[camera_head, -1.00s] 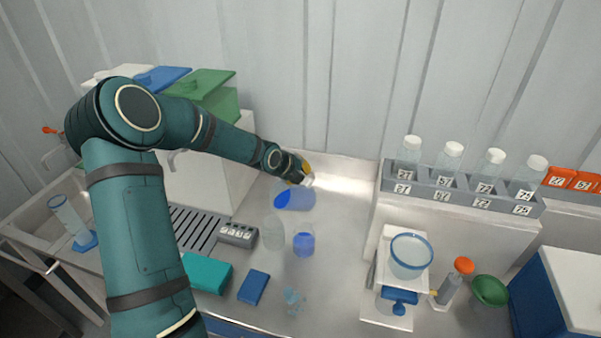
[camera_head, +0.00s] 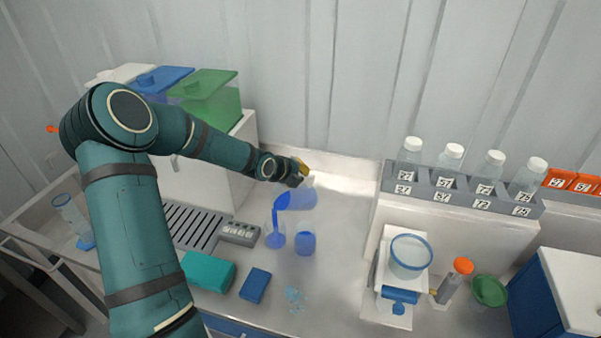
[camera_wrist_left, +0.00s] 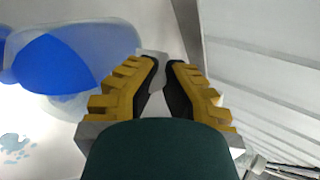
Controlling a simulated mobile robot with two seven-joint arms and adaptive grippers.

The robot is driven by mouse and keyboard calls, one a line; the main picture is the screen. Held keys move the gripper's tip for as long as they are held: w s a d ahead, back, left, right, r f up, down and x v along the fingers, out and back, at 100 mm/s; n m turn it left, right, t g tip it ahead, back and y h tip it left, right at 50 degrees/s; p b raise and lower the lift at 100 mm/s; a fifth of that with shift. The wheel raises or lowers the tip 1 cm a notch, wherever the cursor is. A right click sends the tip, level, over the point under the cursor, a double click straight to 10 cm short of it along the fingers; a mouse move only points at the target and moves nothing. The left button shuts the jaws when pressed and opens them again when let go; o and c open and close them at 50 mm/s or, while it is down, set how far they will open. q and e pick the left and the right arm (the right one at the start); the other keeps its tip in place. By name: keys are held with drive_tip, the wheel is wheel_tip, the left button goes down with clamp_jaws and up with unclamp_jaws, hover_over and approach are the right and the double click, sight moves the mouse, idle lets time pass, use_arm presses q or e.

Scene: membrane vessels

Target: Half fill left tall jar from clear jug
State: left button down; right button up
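The clear jug (camera_head: 302,197) is tipped to the left, and a blue stream runs from its lip into the left tall jar (camera_head: 276,239). This jar stands upright with blue liquid in its lower part; the exact level is hard to read. The right tall jar (camera_head: 305,242) stands close beside it and also holds blue liquid. My left gripper (camera_head: 306,174) is shut on the jug's handle at its upper right side. In the left wrist view its yellow fingers (camera_wrist_left: 165,67) close on a pale handle, with the jug's blue contents (camera_wrist_left: 55,62) at left. My right gripper is not in view.
A puddle (camera_head: 295,296) lies on the bench in front of the jars. A blue block (camera_head: 255,285), a teal block (camera_head: 208,270) and a grey labelled box (camera_head: 239,233) lie to the left. A stand with a bowl (camera_head: 410,255) is at right.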

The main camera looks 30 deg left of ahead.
use_arm(q)
drive_tip(key=shift+s+a+t+h, duration=0.2)
drive_tip(key=shift+s+t, duration=0.25)
drive_tip(key=shift+t, duration=0.05)
drive_tip(key=shift+s+a+t+h, duration=0.15)
drive_tip(key=shift+s+t+h, duration=0.05)
drive_tip(key=shift+s+t, duration=0.25)
idle(1.0)
